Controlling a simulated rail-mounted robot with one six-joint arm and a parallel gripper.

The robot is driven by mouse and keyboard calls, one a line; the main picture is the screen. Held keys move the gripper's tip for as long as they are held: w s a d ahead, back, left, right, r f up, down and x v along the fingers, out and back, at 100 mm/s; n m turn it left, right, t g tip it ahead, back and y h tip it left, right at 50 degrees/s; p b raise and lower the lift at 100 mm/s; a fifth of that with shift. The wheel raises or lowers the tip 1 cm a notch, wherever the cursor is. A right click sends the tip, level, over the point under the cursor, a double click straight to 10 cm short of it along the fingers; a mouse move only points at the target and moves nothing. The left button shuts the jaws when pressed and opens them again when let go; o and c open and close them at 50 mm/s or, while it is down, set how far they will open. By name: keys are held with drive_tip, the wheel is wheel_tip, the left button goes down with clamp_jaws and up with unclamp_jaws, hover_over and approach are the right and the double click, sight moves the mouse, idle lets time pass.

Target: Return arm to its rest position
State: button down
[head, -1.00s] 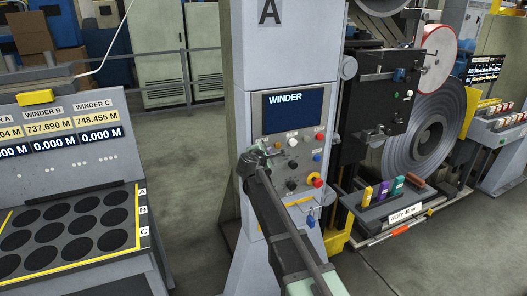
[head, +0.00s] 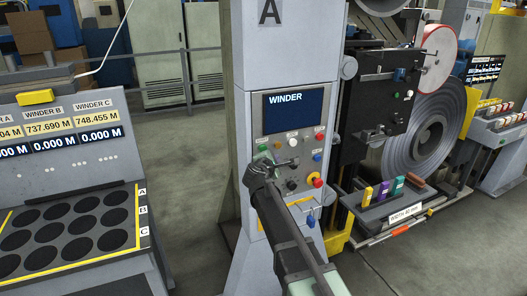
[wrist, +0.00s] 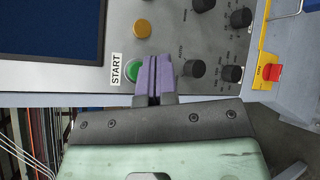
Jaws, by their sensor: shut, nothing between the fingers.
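My gripper (head: 284,163) is in front of the winder control panel (head: 256,135) in the head view. In the wrist view its purple fingers (wrist: 153,70) are shut together and empty. They show just right of the green START button (wrist: 132,71) and cover part of the panel beside it. Whether they touch the panel cannot be told. A yellow button (wrist: 143,30) and several black knobs (wrist: 192,68) are close by. The winder screen (head: 293,109) is lit.
A red stop button on a yellow base (wrist: 271,72) is to the right. The strip coil (head: 405,145) and a rack of coloured blocks (head: 390,205) stand right of the column. A console (head: 75,170) stands left. Open floor (head: 195,170) lies between console and column.

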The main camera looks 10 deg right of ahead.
idle(0.3)
drive_tip(key=s+f+m+g+y, duration=0.2)
drive_tip(key=s+f+m+g, duration=0.2)
drive_tip(key=s, duration=0.7)
drive_tip(key=s+f+m+g+y, duration=0.3)
drive_tip(key=s+f+m+g, duration=0.2)
drive_tip(key=s+m, duration=0.3)
drive_tip(key=s+f+m+g+y, duration=0.2)
drive_tip(key=s+f+m+g, duration=0.2)
drive_tip(key=s, duration=1.2)
drive_tip(key=shift+a+f+m+y, duration=0.15)
drive_tip(key=shift+a+m+y, duration=0.2)
drive_tip(key=shift+m, duration=0.85)
